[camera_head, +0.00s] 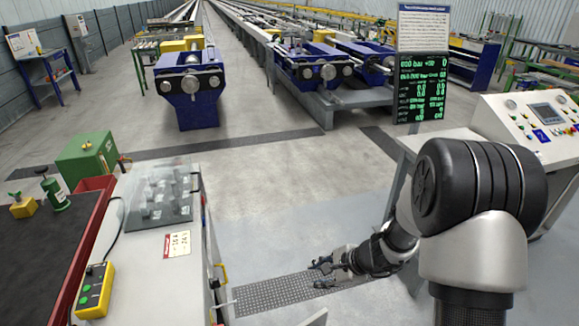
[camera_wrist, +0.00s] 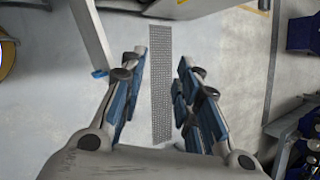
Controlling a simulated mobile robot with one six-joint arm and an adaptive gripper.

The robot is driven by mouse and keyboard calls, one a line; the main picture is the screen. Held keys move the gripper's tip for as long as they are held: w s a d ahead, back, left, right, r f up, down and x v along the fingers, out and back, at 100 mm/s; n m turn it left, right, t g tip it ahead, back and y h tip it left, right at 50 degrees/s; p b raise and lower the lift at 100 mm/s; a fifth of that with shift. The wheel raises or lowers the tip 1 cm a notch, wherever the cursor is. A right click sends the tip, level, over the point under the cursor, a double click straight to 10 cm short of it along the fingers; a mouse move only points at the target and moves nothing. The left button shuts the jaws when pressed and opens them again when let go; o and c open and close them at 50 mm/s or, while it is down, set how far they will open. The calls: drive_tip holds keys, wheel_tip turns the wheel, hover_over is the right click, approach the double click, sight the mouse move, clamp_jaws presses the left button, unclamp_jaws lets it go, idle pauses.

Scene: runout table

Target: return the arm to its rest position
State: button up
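My gripper (camera_head: 323,272) hangs in the lower middle of the head view, above the floor and to the right of the grey cabinet. My arm comes in from the right and bends down to it. In the wrist view my gripper (camera_wrist: 162,62) shows two blue-and-grey fingers spread apart with nothing between them. The floor and a dark grating strip (camera_wrist: 161,105) show through the gap. The far end of my arm's mount is out of view.
The grey cabinet (camera_head: 210,270) with a clear-covered panel (camera_head: 160,196) stands left of my gripper. A control console (camera_head: 530,120) and dark display board (camera_head: 421,88) stand right. Blue machines (camera_head: 190,90) lie farther back. Open floor (camera_head: 290,185) lies between.

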drive_tip(key=s+a+r+n, duration=0.2)
drive_tip(key=s+r+n, duration=0.35)
drive_tip(key=r, duration=0.35)
drive_tip(key=s+a+r+n, duration=0.1)
drive_tip(key=s+r+n, duration=0.4)
drive_tip(key=r, duration=0.4)
drive_tip(key=s+d+r+n+h, duration=0.3)
drive_tip(key=s+d, duration=0.1)
drive_tip(key=s, duration=0.4)
drive_tip(key=s+d+r+n+h, duration=0.2)
drive_tip(key=s+d+r+n, duration=0.1)
drive_tip(key=s, duration=0.6)
drive_tip(key=shift+s+d+r+h, duration=0.15)
drive_tip(key=shift+d+r+h, duration=0.25)
drive_tip(key=shift+d, duration=0.35)
